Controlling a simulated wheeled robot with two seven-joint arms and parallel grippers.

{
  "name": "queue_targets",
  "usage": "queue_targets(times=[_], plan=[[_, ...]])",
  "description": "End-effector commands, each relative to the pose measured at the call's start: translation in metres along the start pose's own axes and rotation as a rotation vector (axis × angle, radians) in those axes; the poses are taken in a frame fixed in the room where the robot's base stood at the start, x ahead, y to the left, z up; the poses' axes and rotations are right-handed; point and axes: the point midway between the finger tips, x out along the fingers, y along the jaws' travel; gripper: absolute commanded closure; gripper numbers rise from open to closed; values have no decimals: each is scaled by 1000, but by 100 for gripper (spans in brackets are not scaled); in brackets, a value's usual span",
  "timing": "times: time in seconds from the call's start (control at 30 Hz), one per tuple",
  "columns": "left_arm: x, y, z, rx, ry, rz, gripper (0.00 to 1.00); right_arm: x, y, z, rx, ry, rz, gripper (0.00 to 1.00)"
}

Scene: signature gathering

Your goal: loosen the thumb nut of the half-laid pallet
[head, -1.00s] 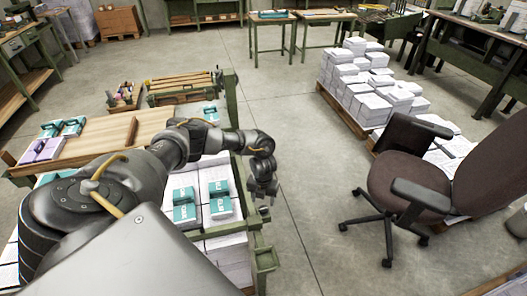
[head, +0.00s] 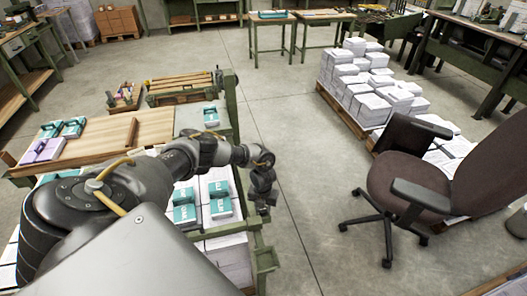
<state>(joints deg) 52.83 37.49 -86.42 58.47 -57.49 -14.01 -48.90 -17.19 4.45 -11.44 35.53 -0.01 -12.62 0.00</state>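My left gripper (head: 265,202) hangs over the right edge of the green-framed bench (head: 258,240), beside teal-labelled stacks (head: 220,200). Its fingers are small and dark; I cannot tell whether they are open or shut, and no held object shows. A wooden pallet (head: 345,119) on the floor at the upper right carries white paper stacks (head: 372,80) of uneven height. It is well apart from the gripper. I cannot make out a thumb nut, and I cannot tell which pallet is the half-laid one. My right gripper is not in view.
A brown office chair (head: 415,185) stands at the right, close to the pallet. A wooden board (head: 100,135) and another teal-labelled stack (head: 210,116) are on the bench. Work tables (head: 300,14) stand at the back. The concrete floor (head: 290,120) between bench and pallet is clear.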

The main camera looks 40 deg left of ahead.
Motion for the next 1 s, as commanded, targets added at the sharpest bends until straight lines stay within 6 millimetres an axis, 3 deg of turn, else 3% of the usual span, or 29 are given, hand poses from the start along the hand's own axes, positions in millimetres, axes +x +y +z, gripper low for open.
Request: queue_targets(times=[0.47, 1.0], plan=[[0, 0, 0, -89, 1, 1, 89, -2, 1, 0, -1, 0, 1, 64], [-1, 2, 0, -563, 0, 3, 89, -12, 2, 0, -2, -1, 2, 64]])
